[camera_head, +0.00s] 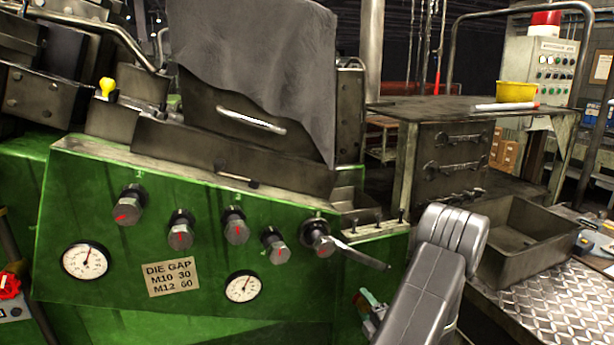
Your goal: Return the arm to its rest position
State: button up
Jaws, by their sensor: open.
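My arm (435,270) shows as silver-grey links at the lower middle right, bent at a rounded joint near the top. It stands in front of the right end of the green machine (210,285). I cannot make out my gripper in this view. A black lever (358,254) on the machine's panel points down and right, its tip just left of my arm in the picture. A small green and red part (369,303) shows left of my arm, partly hidden by it; I cannot tell what it is.
The panel has several black knobs (181,230), two dials (86,261) and a DIE GAP plate (171,277).

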jog(key=b+v, duration=0.2)
jog(key=v, duration=1.2)
jog(key=p+x, duration=0.2)
jog(key=x, duration=1.2)
jog(key=shift+r, duration=0.1)
jog(key=shift+w+f+n+b, duration=0.1)
jog(key=shift+f+n+b, duration=0.2)
jog(key=shift+r+n+b, duration=0.1)
jog(key=shift+n+b, duration=0.4)
jog(key=shift+n, duration=0.4)
jog(key=n+b, duration=0.3)
jog(key=n, duration=0.2)
jog(key=n+b, duration=0.2)
jog(key=n, duration=0.3)
jog(key=shift+n, duration=0.3)
jog(key=shift+r+n+b, duration=0.1)
jog(key=shift+n+b, duration=0.7)
jog(key=shift+n, duration=0.7)
